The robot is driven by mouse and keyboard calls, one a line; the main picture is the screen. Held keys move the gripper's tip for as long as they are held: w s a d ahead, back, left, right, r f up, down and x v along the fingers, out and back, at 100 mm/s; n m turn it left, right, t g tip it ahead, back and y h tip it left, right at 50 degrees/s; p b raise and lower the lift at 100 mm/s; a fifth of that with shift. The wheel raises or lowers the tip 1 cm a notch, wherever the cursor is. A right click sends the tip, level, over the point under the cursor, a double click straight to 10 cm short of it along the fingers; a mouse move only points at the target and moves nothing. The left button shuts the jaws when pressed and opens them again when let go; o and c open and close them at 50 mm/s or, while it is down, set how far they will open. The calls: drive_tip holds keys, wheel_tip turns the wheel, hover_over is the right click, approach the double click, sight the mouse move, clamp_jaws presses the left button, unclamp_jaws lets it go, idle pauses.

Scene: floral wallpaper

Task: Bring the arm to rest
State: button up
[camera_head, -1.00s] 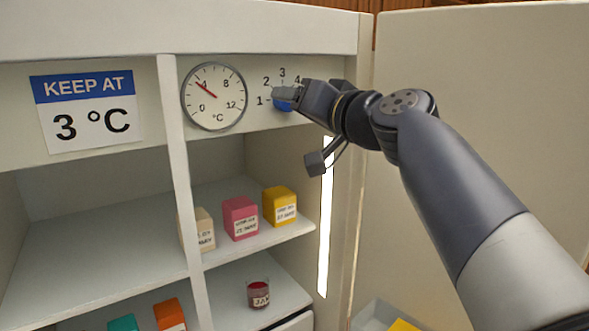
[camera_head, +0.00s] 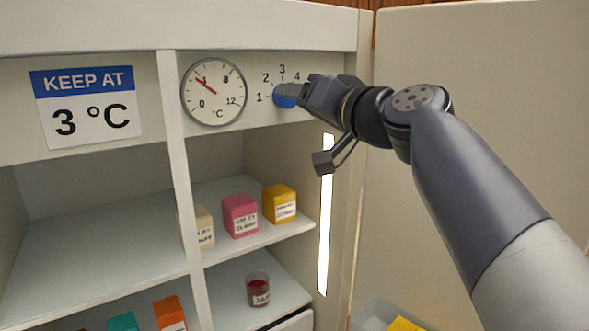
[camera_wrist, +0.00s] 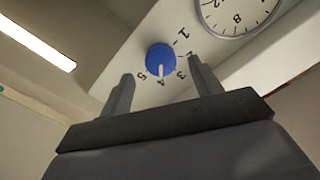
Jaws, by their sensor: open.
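My gripper (camera_head: 283,90) is open and empty in front of the upper panel, at the blue knob (camera_head: 284,100), and hides part of it in the head view. In the wrist view the knob (camera_wrist: 160,58) shows between the two separated fingers, apart from both in the picture. Its white mark points down in that view, on the side of the higher numbers. Contact cannot be told. The arm reaches in from the lower right, bent at the elbow.
A round thermometer dial (camera_head: 213,92) is left of the knob, its red needle near 4. A sign (camera_head: 88,108) reads KEEP AT 3 °C. Boxes (camera_head: 240,216) and a jar (camera_head: 258,289) stand on shelves below. The open door (camera_head: 480,70) stands right, behind my arm.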

drive_tip(key=s+d+n, duration=0.4)
drive_tip(key=s+n, duration=0.2)
drive_tip(key=n, duration=0.3)
drive_tip(key=shift+s+d, duration=0.15)
drive_tip(key=shift+d, duration=0.15)
idle(1.1)
drive_tip(key=shift+f, duration=0.1)
